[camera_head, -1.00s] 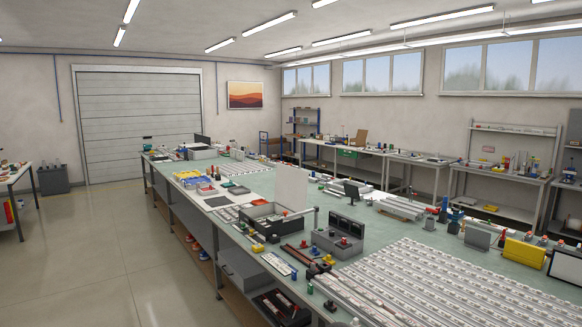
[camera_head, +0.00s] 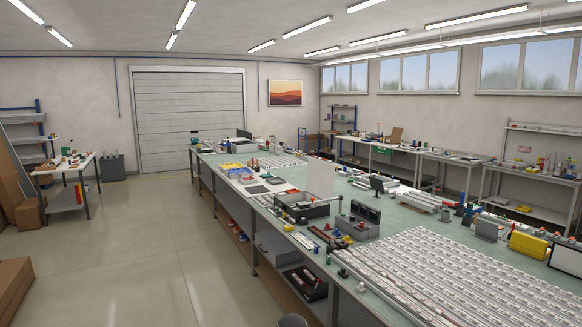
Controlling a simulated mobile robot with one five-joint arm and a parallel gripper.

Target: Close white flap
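The white flap (camera_head: 320,178) is a flat white panel standing upright on the long workbench. It rises at the back of a dark open-topped box (camera_head: 291,214), so the box's top is uncovered. Small dark items show inside the box, but they are too small to make out. The flap's lower edge is partly hidden, so I cannot see how it joins the box. My gripper is not seen in this view.
The long green-topped workbench (camera_head: 405,226) runs from the right foreground to the back. A grey control box (camera_head: 358,220) stands right of the dark box. Pale slotted rails cover the near right. Open floor (camera_head: 165,240) lies left of the bench, with cardboard boxes (camera_head: 14,285) at the far left.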

